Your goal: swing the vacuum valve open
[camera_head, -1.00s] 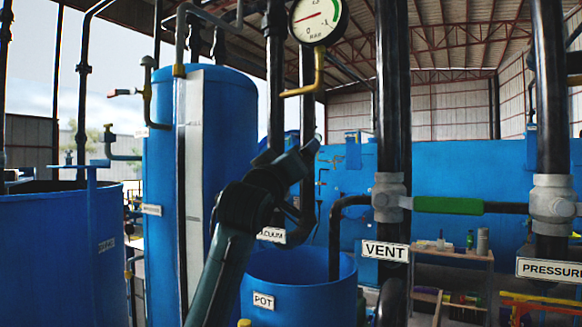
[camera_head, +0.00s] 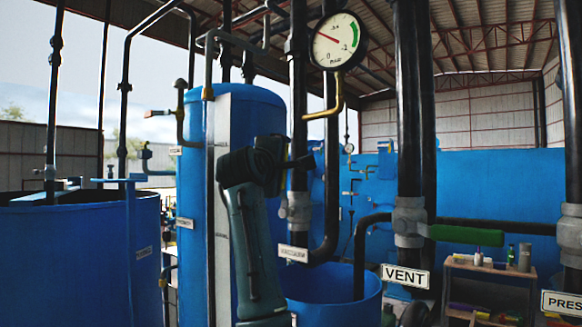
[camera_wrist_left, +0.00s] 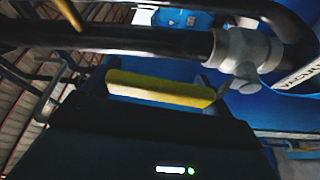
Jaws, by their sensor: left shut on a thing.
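The vacuum valve (camera_head: 295,211) is a grey body on a black vertical pipe, above a tilted VACUUM label (camera_head: 293,252). In the left wrist view the valve body (camera_wrist_left: 243,55) is at right of centre, with its yellow handle (camera_wrist_left: 160,88) reaching left across the gripper front. My left gripper (camera_head: 292,162) is at the pipe, above and left of the valve body, and is shut on the handle. The handle is hidden behind my arm in the head view, and the fingertips are hard to make out in the dark. My right gripper is not in view.
The vent valve (camera_head: 409,222) with a green handle stands to the right, above a VENT label (camera_head: 405,276). A round gauge (camera_head: 338,41) hangs above. Blue tanks (camera_head: 185,150) stand at left, and a blue pot (camera_head: 345,297) is below. A small shelf (camera_head: 490,270) is at right.

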